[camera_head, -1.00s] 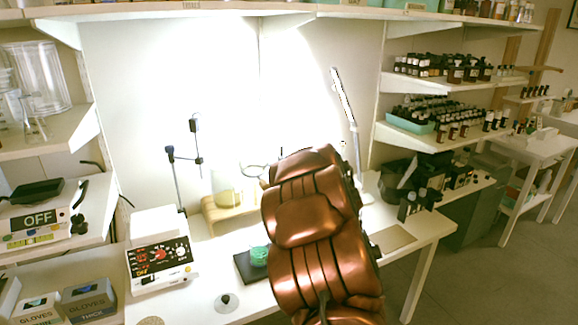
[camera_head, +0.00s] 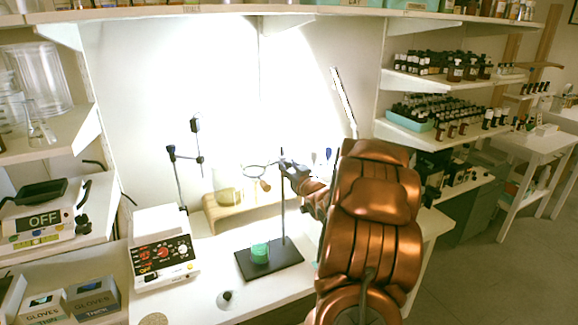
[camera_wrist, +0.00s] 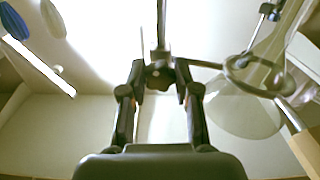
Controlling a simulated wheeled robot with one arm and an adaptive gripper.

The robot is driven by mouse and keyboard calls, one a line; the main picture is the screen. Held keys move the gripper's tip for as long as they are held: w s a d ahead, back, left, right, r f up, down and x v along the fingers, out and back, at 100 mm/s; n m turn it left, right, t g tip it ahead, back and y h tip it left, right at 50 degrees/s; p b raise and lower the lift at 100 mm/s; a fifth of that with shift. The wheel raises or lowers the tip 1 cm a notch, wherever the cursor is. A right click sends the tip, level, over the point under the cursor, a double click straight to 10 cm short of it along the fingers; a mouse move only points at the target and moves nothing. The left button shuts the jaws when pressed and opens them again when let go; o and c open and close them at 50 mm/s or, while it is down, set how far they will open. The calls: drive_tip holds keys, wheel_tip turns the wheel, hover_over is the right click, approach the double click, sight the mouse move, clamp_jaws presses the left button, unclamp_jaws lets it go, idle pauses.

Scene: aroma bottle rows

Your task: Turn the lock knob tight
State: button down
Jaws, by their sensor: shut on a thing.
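A ring stand has a dark flat base (camera_head: 290,257) and a thin upright rod (camera_head: 283,225). A support ring (camera_head: 254,171) reaches out to the left from its upper part. In the wrist view, the dark lock knob (camera_wrist: 158,76) sits at the clamp on the rod (camera_wrist: 161,25), between my fingertips. My gripper (camera_wrist: 159,72) is shut on the knob. In the head view, my gripper (camera_head: 287,166) meets the stand from the right, and the knob is too small and covered to make out. The ring (camera_wrist: 254,75) shows to the right in the wrist view.
A green vessel (camera_head: 260,253) stands on the stand's base. Shelves of bottles (camera_head: 455,115) are at right.

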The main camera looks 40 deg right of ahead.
drive_tip(key=shift+r+m+p, duration=0.1)
drive_tip(key=shift+m+p, duration=0.2)
drive_tip(key=shift+m, duration=1.7)
drive_tip(key=c, duration=0.8)
unclamp_jaws()
drive_tip(key=v, duration=1.2)
drive_tip(key=shift+w+a, duration=0.1)
